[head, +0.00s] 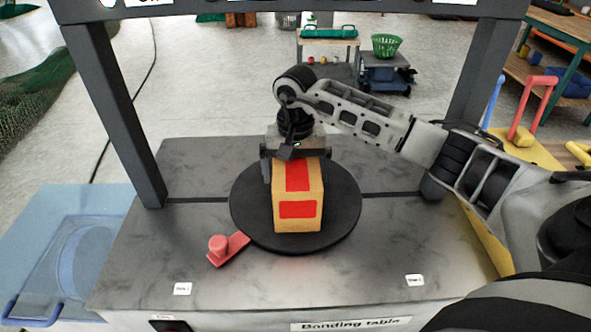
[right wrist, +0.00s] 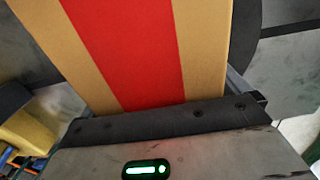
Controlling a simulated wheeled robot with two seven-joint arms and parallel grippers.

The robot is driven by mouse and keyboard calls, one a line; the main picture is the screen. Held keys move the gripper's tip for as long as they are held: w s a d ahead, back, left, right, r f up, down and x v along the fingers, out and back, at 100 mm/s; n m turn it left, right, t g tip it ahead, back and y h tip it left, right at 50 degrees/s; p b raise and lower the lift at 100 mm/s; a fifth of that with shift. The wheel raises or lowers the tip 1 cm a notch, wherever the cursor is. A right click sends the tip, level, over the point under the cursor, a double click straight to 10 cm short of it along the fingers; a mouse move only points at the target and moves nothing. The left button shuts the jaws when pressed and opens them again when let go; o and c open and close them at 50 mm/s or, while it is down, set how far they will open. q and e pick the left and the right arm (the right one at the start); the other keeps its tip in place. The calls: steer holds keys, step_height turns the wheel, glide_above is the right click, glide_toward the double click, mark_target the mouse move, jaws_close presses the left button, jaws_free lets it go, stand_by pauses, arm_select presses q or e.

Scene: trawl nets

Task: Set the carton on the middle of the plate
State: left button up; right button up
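The carton (head: 298,210) is a tan box with a red band over its top and a red patch on its front. It stands upright over the middle of the round black plate (head: 248,214); I cannot tell whether its underside touches the plate. My right gripper (head: 297,170) reaches down from behind, with a finger close against each side of the carton. In the right wrist view the carton's red-striped face (right wrist: 130,50) fills the space beyond the gripper's palm. My left gripper is not in view.
Dark frame posts (head: 115,110) rise at both sides. A blue bin (head: 60,245) stands to the left. The table's front is mostly clear.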

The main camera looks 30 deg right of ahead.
steer(key=shift+r, duration=3.95)
